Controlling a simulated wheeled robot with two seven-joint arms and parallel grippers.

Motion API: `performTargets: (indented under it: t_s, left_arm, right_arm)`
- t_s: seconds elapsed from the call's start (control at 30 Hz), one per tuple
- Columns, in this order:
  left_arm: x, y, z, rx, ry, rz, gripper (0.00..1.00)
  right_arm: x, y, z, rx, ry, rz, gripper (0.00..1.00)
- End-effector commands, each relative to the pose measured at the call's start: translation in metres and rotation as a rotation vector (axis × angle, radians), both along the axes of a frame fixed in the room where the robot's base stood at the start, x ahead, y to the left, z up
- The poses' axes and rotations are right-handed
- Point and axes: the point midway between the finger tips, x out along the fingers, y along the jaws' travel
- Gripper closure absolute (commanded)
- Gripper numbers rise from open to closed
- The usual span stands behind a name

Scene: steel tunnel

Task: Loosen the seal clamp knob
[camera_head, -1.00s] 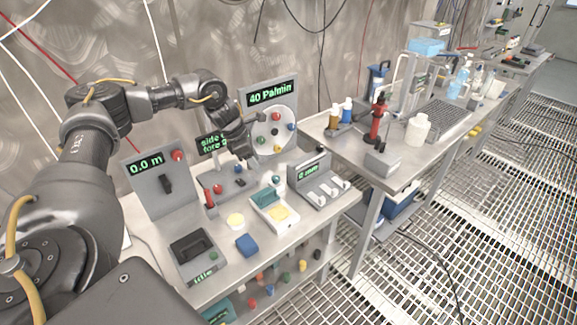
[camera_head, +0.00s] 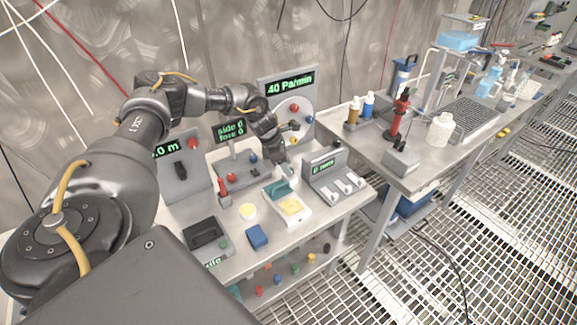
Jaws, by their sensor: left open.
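My left gripper (camera_head: 284,158) reaches over the grey bench, pointing down in front of a round pale plate (camera_head: 304,122) on an upright panel. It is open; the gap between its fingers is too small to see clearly. The gripper and wrist hide the plate's left part. I cannot tell which knob is the seal clamp knob, or whether the gripper touches any knob. My right gripper is not in view.
A green display (camera_head: 290,84) reads "40 Pa/min" above the plate. A box with white levers (camera_head: 341,187), a white tray (camera_head: 290,207) and a blue block (camera_head: 257,237) stand in front. A second bench with bottles is at right, with grating floor beyond.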

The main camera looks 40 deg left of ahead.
Motion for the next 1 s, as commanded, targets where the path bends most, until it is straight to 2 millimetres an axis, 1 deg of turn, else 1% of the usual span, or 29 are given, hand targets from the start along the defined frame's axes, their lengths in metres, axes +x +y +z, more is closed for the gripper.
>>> performTargets:
  t_s: [0.1,0.2,0.47,0.57,0.8,0.83,1.0]
  left_arm:
    - [0.003,-0.003,-0.01,0.001,0.002,0.0,0.51]
    - [0.004,-0.004,-0.015,0.0,0.0,0.0,0.51]
    - [0.004,-0.004,-0.016,0.0,0.0,0.0,0.51]
    - [0.004,-0.004,-0.016,0.0,0.0,0.0,0.62]
    - [0.004,-0.004,-0.016,0.0,0.0,0.0,0.93]
    - [0.004,-0.004,-0.016,0.0,0.0,0.0,0.96]
    - [0.004,-0.004,-0.015,-0.001,0.0,0.009,0.96]
  right_arm:
    - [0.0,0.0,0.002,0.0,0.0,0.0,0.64]
    - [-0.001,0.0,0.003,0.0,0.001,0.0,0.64]
    - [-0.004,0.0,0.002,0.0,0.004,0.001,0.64]
    - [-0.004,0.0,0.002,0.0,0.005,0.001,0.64]
    - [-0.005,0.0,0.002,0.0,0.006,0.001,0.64]
    - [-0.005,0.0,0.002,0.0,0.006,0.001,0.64]
    - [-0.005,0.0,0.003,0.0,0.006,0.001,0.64]
